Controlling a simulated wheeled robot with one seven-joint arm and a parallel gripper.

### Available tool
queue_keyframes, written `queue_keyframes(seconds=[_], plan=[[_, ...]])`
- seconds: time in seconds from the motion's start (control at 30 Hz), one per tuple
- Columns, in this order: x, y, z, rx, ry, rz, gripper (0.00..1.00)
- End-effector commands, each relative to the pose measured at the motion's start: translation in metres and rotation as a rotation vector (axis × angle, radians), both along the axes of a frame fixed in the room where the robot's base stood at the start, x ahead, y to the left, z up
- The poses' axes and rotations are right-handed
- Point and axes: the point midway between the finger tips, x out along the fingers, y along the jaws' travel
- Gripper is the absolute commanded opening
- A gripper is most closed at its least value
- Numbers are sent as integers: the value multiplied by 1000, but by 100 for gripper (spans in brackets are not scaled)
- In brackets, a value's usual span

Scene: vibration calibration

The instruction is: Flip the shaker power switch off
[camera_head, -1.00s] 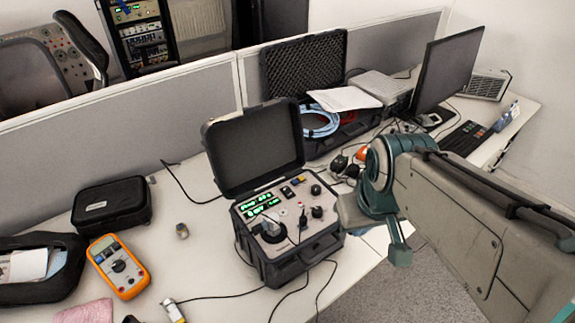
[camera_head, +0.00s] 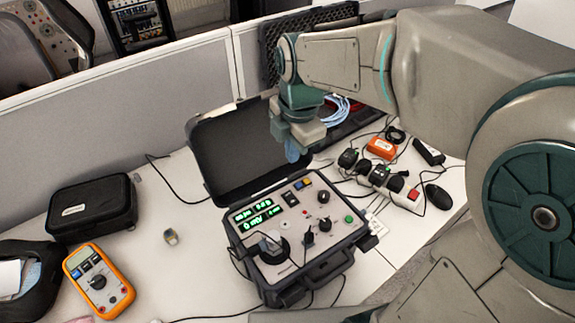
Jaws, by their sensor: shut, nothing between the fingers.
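The shaker unit is an open black case (camera_head: 290,262) on the desk with a light grey control panel and a raised black lid (camera_head: 235,150). Its panel carries green lit displays (camera_head: 257,216), several knobs, a round silver mount (camera_head: 273,247) and small switches. A black rocker switch (camera_head: 290,198) sits near the panel's back edge; I cannot tell its on or off position. My gripper (camera_head: 292,153) is shut and empty, pointing down above and behind the panel's back right, beside the lid. It appears apart from the panel.
An orange multimeter (camera_head: 98,282) and a black pouch (camera_head: 92,207) lie to the left. A power strip (camera_head: 392,187) with plugs, an orange box (camera_head: 381,148) and cables crowd the right. A grey partition (camera_head: 120,120) stands behind. Desk left of the case is mostly clear.

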Motion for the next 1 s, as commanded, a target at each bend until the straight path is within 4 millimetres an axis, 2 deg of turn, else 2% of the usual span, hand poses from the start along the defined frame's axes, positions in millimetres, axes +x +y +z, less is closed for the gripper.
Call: queue_keyframes(seconds=[0.33, 0.47, 0.57, 1.0], plan=[[1, -4, 0, -1, 0, -1, 0], [2, -3, -9, -2, 3, 0, 0], [3, -1, -23, -2, 5, 1, 0], [12, 5, -112, -2, 6, 2, 0]])
